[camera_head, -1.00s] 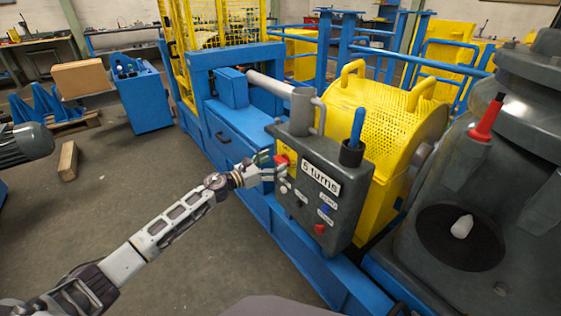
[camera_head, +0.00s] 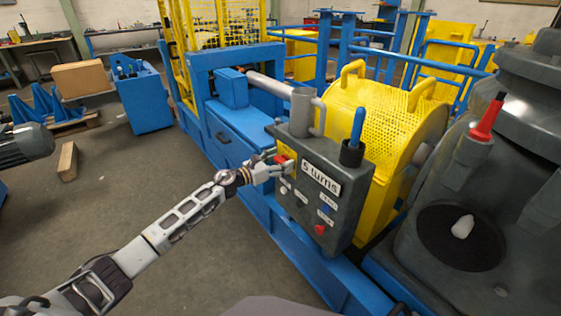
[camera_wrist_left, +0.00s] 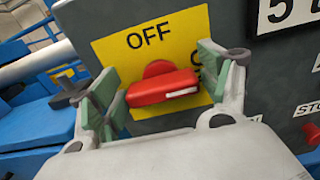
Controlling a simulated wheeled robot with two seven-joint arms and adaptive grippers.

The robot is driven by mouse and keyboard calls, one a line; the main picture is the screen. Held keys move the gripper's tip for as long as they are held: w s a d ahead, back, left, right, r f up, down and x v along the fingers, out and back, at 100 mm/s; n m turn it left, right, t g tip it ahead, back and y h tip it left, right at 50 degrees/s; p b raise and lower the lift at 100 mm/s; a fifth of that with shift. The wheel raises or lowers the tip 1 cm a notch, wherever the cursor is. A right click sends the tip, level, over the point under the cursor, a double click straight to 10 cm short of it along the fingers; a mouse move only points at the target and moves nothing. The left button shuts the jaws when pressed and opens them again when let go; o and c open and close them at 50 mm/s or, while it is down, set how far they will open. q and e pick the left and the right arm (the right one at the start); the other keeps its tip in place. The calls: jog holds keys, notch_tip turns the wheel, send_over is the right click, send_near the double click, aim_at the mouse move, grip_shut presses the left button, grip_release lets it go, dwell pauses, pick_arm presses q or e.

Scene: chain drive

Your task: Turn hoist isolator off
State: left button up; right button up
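The hoist isolator is a red rotary handle (camera_head: 281,159) on a yellow plate at the upper left of the grey control box (camera_head: 339,226). In the left wrist view the handle (camera_wrist_left: 163,88) lies nearly level, its white mark at the right end. OFF is printed above it on the yellow plate (camera_wrist_left: 120,60); a label to the right is mostly hidden by a finger. My left gripper (camera_wrist_left: 163,92) is open, its green-padded fingers at either end of the handle. Whether the pads touch it I cannot tell. My right gripper is not in view.
The box also carries a "5 turns" label (camera_head: 321,179), smaller buttons, a red button (camera_head: 320,229) and a blue-handled lever (camera_head: 357,128). A yellow perforated drum guard (camera_head: 385,130) stands behind it. Open floor (camera_head: 120,200) lies to the left.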

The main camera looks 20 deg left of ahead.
pick_arm(q)
jog(key=c, duration=0.6)
jog(key=shift+c, duration=0.2)
